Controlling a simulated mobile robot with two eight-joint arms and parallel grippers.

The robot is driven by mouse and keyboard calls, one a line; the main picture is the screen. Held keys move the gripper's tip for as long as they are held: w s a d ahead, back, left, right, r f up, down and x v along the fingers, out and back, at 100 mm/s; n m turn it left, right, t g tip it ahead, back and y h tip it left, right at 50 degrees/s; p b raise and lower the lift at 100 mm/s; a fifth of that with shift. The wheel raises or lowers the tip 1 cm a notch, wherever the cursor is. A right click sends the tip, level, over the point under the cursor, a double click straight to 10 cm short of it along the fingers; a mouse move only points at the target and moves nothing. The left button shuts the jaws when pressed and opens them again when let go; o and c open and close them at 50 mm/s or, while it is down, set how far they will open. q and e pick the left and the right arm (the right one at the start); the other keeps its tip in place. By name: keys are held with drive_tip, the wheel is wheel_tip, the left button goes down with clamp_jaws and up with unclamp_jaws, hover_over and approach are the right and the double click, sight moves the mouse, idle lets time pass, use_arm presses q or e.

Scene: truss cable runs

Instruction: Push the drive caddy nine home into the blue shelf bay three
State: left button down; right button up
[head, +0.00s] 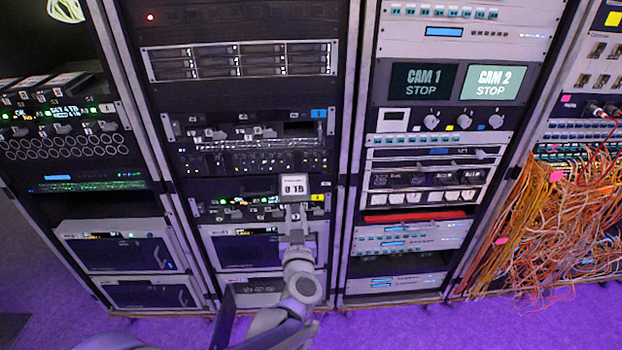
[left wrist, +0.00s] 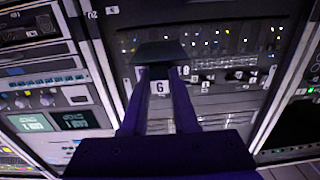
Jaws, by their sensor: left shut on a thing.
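The drive caddy nine (head: 294,187) is a small block with a pale label. My left gripper (head: 294,209) is shut on it and holds it in front of the middle-left rack. In the left wrist view my left gripper (left wrist: 160,74) has both fingers on the caddy (left wrist: 160,52), and its number tag looks like an upside-down 9. The blue shelf (head: 240,130) has a blue tag at its right end and a dark opening (head: 298,129) near that end. In the head view the caddy appears below this opening, apart from it. My right gripper is not in view.
A yellow-tagged shelf (head: 245,207) lies behind the caddy in the head view. A rack with camera screens (head: 455,81) stands to the right. Orange cables (head: 545,215) hang at the far right.

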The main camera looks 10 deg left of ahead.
use_arm(q)
wheel_tip(320, 180, up, 12)
drive_tip(key=d+b, duration=0.2)
drive_tip(key=shift+r+p+x, duration=0.2)
drive_tip(key=shift+p+x, duration=0.15)
drive_tip(key=shift+x, duration=2.6)
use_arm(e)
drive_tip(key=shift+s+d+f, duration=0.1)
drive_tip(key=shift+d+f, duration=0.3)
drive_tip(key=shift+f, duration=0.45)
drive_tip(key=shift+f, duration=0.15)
use_arm(q)
drive_tip(key=shift+w, duration=0.15)
drive_tip(key=shift+w+a, duration=0.2)
drive_tip(key=shift+w, duration=0.3)
drive_tip(key=shift+w, duration=0.25)
drive_tip(key=shift+w+a, duration=0.25)
drive_tip(key=shift+w, duration=0.35)
